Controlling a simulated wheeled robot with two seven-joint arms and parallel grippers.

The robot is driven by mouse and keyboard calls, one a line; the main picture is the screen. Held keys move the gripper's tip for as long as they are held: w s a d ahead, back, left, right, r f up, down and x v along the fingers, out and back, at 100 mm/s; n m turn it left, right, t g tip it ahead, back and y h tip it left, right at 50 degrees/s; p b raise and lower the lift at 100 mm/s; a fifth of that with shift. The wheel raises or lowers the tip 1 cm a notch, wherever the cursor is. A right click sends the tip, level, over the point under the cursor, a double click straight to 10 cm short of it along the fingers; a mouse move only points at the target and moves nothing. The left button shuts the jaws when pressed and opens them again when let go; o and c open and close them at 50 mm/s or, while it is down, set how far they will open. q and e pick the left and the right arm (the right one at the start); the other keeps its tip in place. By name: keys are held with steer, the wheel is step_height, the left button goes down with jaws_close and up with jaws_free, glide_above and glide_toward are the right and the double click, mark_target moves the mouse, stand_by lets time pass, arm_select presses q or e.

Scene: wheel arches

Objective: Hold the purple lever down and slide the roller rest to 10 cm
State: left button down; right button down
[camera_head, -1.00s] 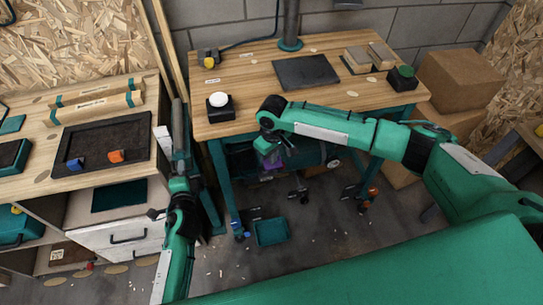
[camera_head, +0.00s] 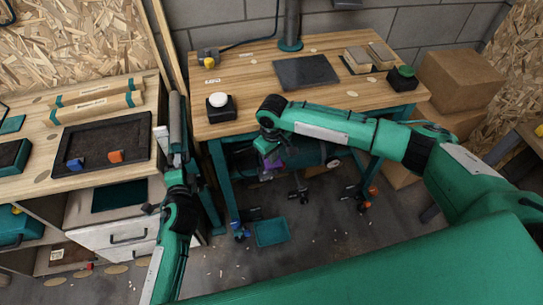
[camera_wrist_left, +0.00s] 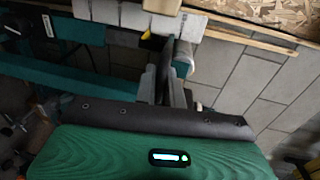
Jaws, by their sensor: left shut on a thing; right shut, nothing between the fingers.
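The roller rest appears as a long grey roller (camera_head: 177,125) in the gap between the two benches. My left gripper (camera_head: 176,168) is at its near end, shut on a part of it. In the left wrist view the fingers (camera_wrist_left: 172,75) close around a narrow piece in front of a pale cylinder (camera_wrist_left: 183,58); the exact grip is hard to see. The purple lever (camera_head: 267,174) shows only as a small patch under the right bench. My right gripper (camera_head: 271,152) is shut and empty just above it; whether it touches the lever cannot be told. No scale reading is legible.
The left bench (camera_head: 40,150) holds a dark tray (camera_head: 105,140) close beside the roller. The right bench (camera_head: 250,85) carries a white button (camera_head: 218,99) and a green button (camera_head: 403,76). A teal bin (camera_head: 271,232) lies on the floor.

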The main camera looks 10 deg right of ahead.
arm_select(q)
steer(key=shift+a, duration=0.1)
arm_select(e)
step_height(320, 180, up, 7)
stand_by(0.6)
steer(key=shift+f, duration=0.1)
arm_select(q)
steer(key=c, duration=1.2)
jaws_free()
steer(key=shift+c, duration=0.2)
steer(key=shift+s, duration=0.1)
steer(key=s+r, duration=0.1)
steer(key=s, duration=0.5)
steer(key=shift+s, duration=0.35)
